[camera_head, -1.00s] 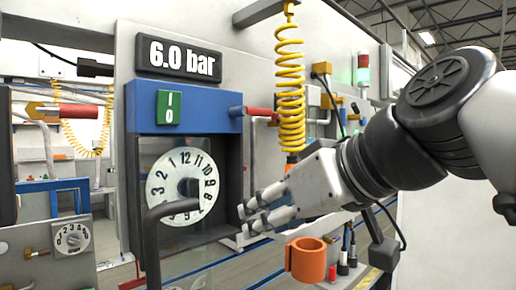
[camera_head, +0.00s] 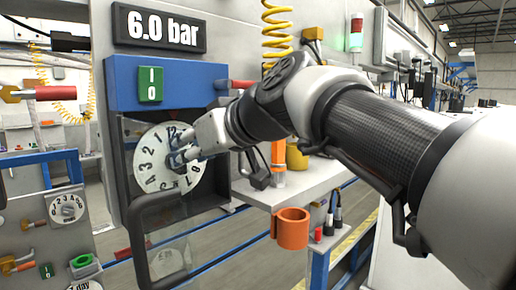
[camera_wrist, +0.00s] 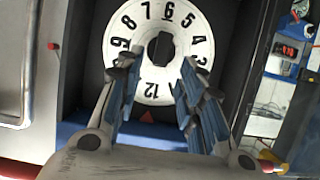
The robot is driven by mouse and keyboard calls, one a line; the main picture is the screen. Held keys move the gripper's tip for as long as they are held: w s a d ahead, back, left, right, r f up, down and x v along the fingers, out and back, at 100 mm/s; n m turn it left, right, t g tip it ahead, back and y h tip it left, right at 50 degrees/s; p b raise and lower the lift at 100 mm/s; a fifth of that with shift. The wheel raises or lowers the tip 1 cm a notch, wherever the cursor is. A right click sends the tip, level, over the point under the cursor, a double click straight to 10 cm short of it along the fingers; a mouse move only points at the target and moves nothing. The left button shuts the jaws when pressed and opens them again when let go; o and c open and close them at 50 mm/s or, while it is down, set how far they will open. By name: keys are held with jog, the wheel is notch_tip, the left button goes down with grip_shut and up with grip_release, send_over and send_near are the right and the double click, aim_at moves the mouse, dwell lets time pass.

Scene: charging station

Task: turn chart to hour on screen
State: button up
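The chart dial (camera_head: 156,166) is a white disc with black hour numbers in a dark recess under a blue panel (camera_head: 180,85). It also shows in the wrist view (camera_wrist: 132,46), upside down, with a black knob (camera_wrist: 160,48) at its centre. There the 12 lies close to a red triangle (camera_wrist: 147,116), and the 6 is opposite. The screen (camera_head: 160,28) above reads "6.0 bar". My gripper (camera_wrist: 158,72) is open and empty, its fingers in front of the dial, one on each side of the 12; contact cannot be told. The gripper hides part of the dial in the head view.
A black handle (camera_head: 141,236) curves up just below and left of the dial. A green switch (camera_head: 151,84) sits on the blue panel. A yellow coiled hose (camera_head: 277,28) hangs to the right. A shelf (camera_head: 305,187) with an orange cup holder (camera_head: 291,228) stands below my arm.

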jog(key=x, duration=0.3)
jog(key=shift+w+a+f, duration=0.1)
jog(key=shift+w+a, duration=0.15)
jog(key=shift+c, duration=0.4)
grip_shut()
